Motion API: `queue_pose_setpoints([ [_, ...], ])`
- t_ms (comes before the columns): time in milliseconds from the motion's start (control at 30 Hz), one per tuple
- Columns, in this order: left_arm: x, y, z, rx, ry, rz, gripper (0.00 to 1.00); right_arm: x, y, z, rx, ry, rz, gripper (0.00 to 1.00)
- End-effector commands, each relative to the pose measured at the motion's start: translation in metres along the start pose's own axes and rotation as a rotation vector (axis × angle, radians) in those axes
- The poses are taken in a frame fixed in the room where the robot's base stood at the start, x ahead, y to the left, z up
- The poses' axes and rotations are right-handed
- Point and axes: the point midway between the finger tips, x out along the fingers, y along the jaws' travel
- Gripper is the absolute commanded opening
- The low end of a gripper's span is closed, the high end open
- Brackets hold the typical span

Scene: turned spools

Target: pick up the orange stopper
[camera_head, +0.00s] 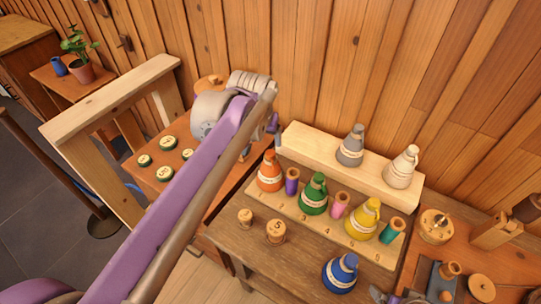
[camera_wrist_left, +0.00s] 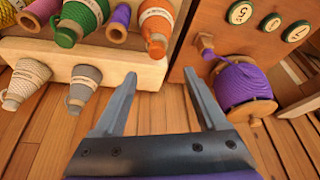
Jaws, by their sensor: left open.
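The orange stopper (camera_head: 269,170) is cone-shaped with a cream band. It stands upright at the left end of the stepped wooden rack (camera_head: 305,222), beside a purple spool (camera_head: 291,181). The orange stopper also shows at the top of the left wrist view (camera_wrist_left: 157,24). My left gripper (camera_head: 273,124) is up near the wall, behind the orange stopper and apart from it. In the left wrist view its two fingers (camera_wrist_left: 160,76) are spread with nothing between them.
Green (camera_head: 314,194), yellow (camera_head: 363,219), grey (camera_head: 351,147) and white (camera_head: 402,167) cones stand on the rack. A blue cone (camera_head: 341,272) stands in front. A large purple spool (camera_wrist_left: 245,88) is near my right finger in the wrist view.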

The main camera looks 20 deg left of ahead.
Motion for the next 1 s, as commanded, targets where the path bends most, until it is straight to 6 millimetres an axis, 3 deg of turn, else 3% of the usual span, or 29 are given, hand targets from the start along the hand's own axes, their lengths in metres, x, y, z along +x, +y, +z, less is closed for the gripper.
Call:
queue_pose_setpoints([
  [133, 0.026, 0.000, 0.001, 0.000, 0.000, 0.000, 0.74, 0.002, 0.000, 0.002, 0.000, -0.001, 0.000, 1.00],
  [367, 0.044, 0.001, 0.001, 0.001, 0.001, 0.000, 0.74, 0.003, 0.000, 0.003, 0.000, -0.002, 0.000, 1.00],
  [700, 0.089, 0.005, 0.003, 0.000, 0.001, 0.000, 0.74, 0.004, 0.000, 0.004, 0.000, -0.003, 0.000, 1.00],
  [1000, 0.092, 0.005, 0.003, 0.000, 0.001, 0.000, 0.72, 0.004, 0.000, 0.004, 0.000, -0.003, 0.000, 1.00],
])
